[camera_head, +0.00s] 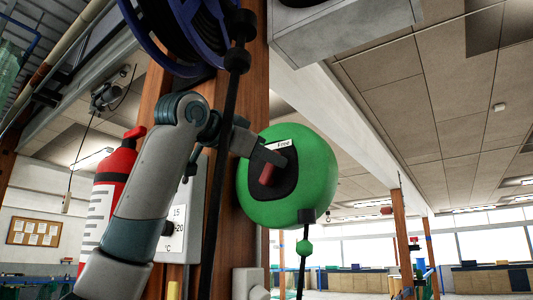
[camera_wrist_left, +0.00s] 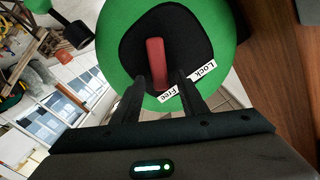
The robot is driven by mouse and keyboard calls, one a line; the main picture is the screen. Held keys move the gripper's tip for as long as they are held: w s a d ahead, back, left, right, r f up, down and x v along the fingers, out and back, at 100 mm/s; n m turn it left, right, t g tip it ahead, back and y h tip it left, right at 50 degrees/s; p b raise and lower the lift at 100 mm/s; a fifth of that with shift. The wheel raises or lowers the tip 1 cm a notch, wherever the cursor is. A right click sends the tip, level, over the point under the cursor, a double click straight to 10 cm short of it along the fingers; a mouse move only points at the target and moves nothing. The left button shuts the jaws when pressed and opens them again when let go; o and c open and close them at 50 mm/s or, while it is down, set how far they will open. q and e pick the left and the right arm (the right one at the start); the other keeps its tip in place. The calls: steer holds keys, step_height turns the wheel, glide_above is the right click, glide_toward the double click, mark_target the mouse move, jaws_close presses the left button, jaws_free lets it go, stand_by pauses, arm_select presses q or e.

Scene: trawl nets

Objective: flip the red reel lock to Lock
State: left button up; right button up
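The green reel (camera_head: 318,180) hangs on the wooden post. Its dark recessed face holds the red reel lock (camera_head: 267,173), a short lever. In the left wrist view the red lever (camera_wrist_left: 156,62) runs downward, its lower end close to the "Free" label (camera_wrist_left: 168,93). The "Lock" label (camera_wrist_left: 204,70) sits to the right of that. My left gripper (camera_head: 275,157) is in front of the reel face. In the wrist view its two fingers (camera_wrist_left: 161,82) are apart, on either side of the lever's lower end; contact cannot be told. My right gripper is not in view.
A blue reel (camera_head: 188,35) hangs above on the wooden post (camera_head: 255,95), with a black hose beside it. A red fire extinguisher (camera_head: 112,180) and a grey box (camera_head: 190,230) are at the left. A green ball (camera_head: 304,247) hangs below the reel. Room to the right is open.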

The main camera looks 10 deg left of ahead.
arm_select(q)
jaws_close()
steer(key=shift+a+n, duration=0.1)
steer(key=shift+n, duration=0.2)
steer(key=shift+w+a+n+b, duration=0.35)
steer(key=shift+a+n+b, duration=0.4)
steer(key=shift+n, duration=1.15)
steer(key=shift+w+a+n+b, duration=0.3)
steer(key=shift+a+n+b, duration=0.35)
steer(key=shift+n, duration=1.25)
steer(key=shift+w+a+n+b, duration=0.45)
steer(key=shift+a+n, duration=0.5)
steer(key=shift+n, duration=0.95)
steer(key=shift+s, duration=0.1)
